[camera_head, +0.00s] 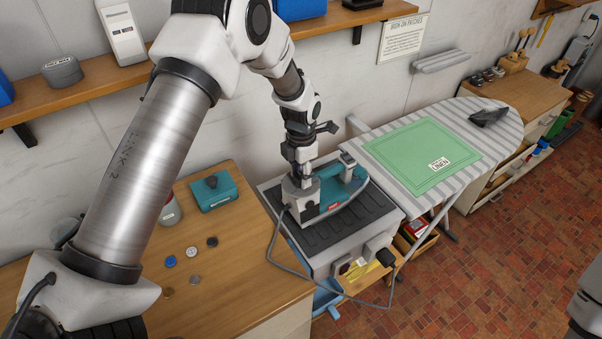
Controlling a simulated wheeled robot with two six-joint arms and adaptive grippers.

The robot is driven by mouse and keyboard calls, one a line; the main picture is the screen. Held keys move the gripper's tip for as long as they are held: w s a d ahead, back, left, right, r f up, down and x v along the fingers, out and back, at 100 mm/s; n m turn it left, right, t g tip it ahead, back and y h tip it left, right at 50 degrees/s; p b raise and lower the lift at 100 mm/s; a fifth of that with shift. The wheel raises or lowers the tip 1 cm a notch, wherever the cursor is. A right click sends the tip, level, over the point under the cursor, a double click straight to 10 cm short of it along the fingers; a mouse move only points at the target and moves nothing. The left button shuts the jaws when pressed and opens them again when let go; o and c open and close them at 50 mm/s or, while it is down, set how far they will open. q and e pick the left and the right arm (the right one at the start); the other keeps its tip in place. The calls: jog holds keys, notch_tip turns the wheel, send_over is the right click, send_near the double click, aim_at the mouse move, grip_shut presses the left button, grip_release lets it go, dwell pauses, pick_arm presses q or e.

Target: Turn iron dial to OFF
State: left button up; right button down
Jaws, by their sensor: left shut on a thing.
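A teal and grey iron (340,192) lies on a black ribbed rest on top of a grey unit (378,228), left of the ironing board. My left gripper (302,200) reaches down from above onto the left end of the iron. It is shut on a part there, which it covers. The iron's dial and its markings cannot be made out. My right gripper is not in view; only a piece of my body shows at the lower right edge.
A striped ironing board (497,122) with a green cloth (421,153) stands right of the iron. The iron's cord (310,275) hangs in front of the unit. A wooden counter (235,262) holds a teal box (213,191) and several small discs. A shelf (95,85) runs above.

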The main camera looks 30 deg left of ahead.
aim_at(301, 175)
pick_arm(q)
jog(key=o, duration=1.1)
jog(key=shift+s+f, duration=0.1)
jog(key=shift+f, duration=0.05)
jog(key=shift+o, duration=0.2)
notch_tip(301, 175, up, 12)
jog(key=shift+w, duration=0.2)
